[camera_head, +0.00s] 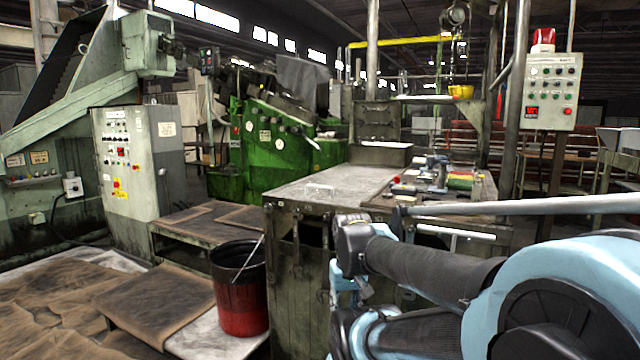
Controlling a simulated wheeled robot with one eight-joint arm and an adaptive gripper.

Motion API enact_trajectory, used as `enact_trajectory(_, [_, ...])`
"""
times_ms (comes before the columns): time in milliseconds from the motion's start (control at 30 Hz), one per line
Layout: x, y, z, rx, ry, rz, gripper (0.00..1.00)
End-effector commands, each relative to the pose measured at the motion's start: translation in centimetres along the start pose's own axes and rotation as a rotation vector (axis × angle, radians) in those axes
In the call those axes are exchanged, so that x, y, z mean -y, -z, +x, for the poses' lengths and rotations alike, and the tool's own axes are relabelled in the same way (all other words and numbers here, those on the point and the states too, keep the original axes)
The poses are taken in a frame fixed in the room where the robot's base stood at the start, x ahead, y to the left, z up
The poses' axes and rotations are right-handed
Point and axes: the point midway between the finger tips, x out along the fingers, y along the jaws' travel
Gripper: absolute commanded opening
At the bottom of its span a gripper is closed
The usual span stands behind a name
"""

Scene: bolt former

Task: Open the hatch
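No part stands out clearly as the hatch. A green machine (275,140) with a sloping front, knobs and round dials stands at the back centre. A metal workbench (330,184) with a worn, dark cabinet front stands before it, and my arm covers part of that front. A faint clear outline shows on the bench top; I cannot tell what it is. My blue and black arm fills the lower right, folded in front of the bench. My gripper cannot be made out in this view.
A grey control cabinet (128,160) stands at left. A red and black bucket (239,290) stands by brown-covered low platforms (165,300). Tools and small parts lie on the bench's right side. A control box (551,92) with a red lamp is on a post at right.

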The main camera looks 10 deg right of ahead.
Motion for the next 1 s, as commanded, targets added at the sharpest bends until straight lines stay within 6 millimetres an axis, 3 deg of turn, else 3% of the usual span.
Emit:
enact_trajectory(133, [0.0, 0.0, 0.0, 0.0, 0.0, -0.001, 0.3])
enact_trajectory(200, [0.0, -0.4, -1.0, -0.011, -0.001, -0.006, 0.3])
enact_trajectory(367, [-0.1, 2.4, -4.0, -0.008, -0.007, -0.059, 0.3])
enact_trajectory(700, [-0.4, 14.2, -15.2, 0.006, -0.033, -0.289, 0.3])
enact_trajectory(1000, [-0.5, 25.1, -23.5, 0.026, -0.055, -0.497, 0.3])
